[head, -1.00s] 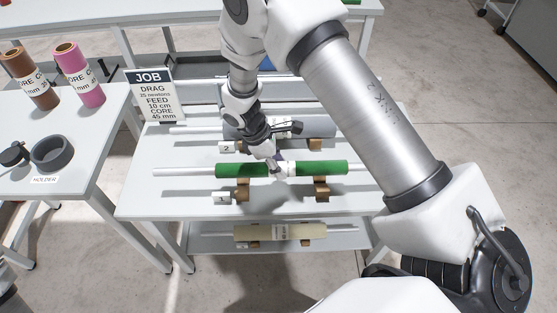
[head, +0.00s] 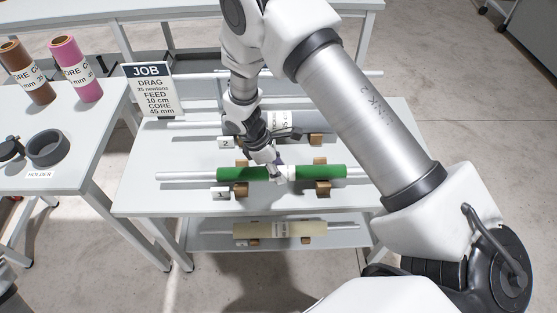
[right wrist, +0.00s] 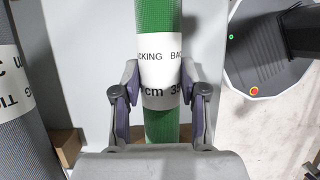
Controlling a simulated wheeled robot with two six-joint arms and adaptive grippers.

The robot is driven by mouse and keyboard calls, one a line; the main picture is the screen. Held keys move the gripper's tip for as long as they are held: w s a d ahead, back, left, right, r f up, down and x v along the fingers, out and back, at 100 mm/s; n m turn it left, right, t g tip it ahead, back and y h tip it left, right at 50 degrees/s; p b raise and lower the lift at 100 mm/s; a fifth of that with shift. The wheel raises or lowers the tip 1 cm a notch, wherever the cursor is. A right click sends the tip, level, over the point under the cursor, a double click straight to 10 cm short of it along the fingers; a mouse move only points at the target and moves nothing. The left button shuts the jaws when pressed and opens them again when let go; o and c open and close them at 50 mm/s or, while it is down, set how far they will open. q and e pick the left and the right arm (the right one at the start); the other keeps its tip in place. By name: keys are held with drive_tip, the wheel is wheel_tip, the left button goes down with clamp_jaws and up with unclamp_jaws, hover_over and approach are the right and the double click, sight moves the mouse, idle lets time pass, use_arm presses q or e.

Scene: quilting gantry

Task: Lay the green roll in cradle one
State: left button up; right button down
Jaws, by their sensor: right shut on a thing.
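The green roll (head: 325,171), with a white label round its middle and a white bar through it, lies level across cradle one. The cradle's wooden blocks (head: 321,190) show in front of the roll and behind it, near both ends. I cannot tell whether the roll rests on them. My right gripper (head: 277,166) is shut on the roll's middle from above. In the right wrist view, the fingers (right wrist: 159,90) stand on both sides of the roll's label (right wrist: 161,62). The tag "1" (head: 220,192) marks cradle one. My left gripper is not in view.
Behind, a grey roll (head: 290,121) lies by tag "2" (head: 226,142). A cream roll (head: 278,230) lies on the lower shelf. A job sign (head: 150,90) stands at the back left. The side table holds brown (head: 26,75) and pink (head: 76,72) rolls and a dark ring holder (head: 47,149).

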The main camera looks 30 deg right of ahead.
drive_tip(key=c, duration=0.5)
unclamp_jaws()
drive_tip(key=shift+c, duration=0.2)
drive_tip(key=v, duration=1.2)
